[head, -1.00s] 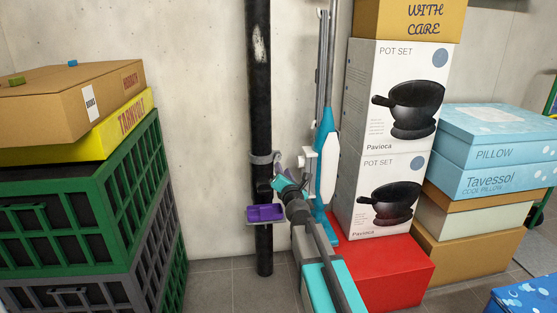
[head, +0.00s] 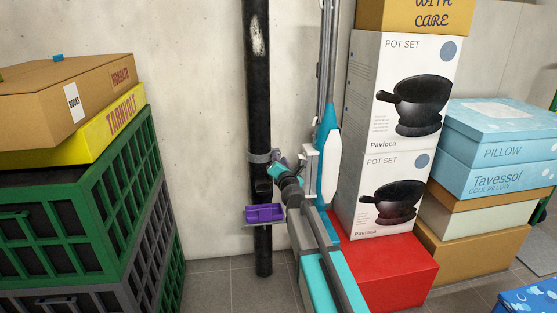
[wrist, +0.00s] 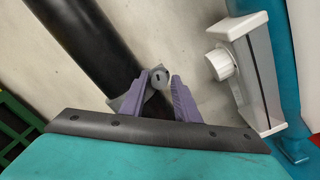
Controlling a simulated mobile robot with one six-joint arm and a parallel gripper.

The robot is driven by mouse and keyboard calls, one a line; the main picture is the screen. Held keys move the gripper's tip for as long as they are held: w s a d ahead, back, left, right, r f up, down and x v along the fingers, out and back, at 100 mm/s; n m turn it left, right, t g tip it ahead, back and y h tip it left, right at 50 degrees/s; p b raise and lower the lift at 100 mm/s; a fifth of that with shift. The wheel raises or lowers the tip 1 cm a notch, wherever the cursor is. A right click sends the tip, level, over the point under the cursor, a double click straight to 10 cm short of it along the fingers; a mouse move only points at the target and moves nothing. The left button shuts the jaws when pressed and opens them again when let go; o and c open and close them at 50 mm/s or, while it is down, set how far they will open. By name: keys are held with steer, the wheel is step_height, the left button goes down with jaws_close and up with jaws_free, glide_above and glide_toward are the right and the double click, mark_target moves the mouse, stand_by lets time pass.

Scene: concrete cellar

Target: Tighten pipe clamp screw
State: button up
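A grey pipe clamp (head: 260,157) circles a black vertical pipe (head: 259,90) against the wall in the head view. In the wrist view, the clamp's round grey screw head (wrist: 159,77) with a dark centre shows beside the pipe (wrist: 95,55). My gripper (wrist: 160,80) has two purple fingers, spread apart, with the screw head between their tips. Small gaps seem to show on both sides, so the gripper looks open; contact is hard to judge. In the head view, my gripper (head: 275,157) is at the clamp, its fingers mostly hidden.
A white box with a knob (wrist: 245,65) and a teal-and-white upright appliance (head: 328,150) stand close right. Crates (head: 85,225) are left; pot boxes (head: 395,150) on a red box (head: 390,270) are right.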

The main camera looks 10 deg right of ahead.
steer(key=shift+c, duration=0.2)
jaws_close()
steer(key=shift+m, duration=0.3)
steer(key=m, duration=1.3)
steer(key=shift+s+f, duration=0.1)
steer(key=shift+f, duration=0.25)
steer(key=shift+m, duration=0.3)
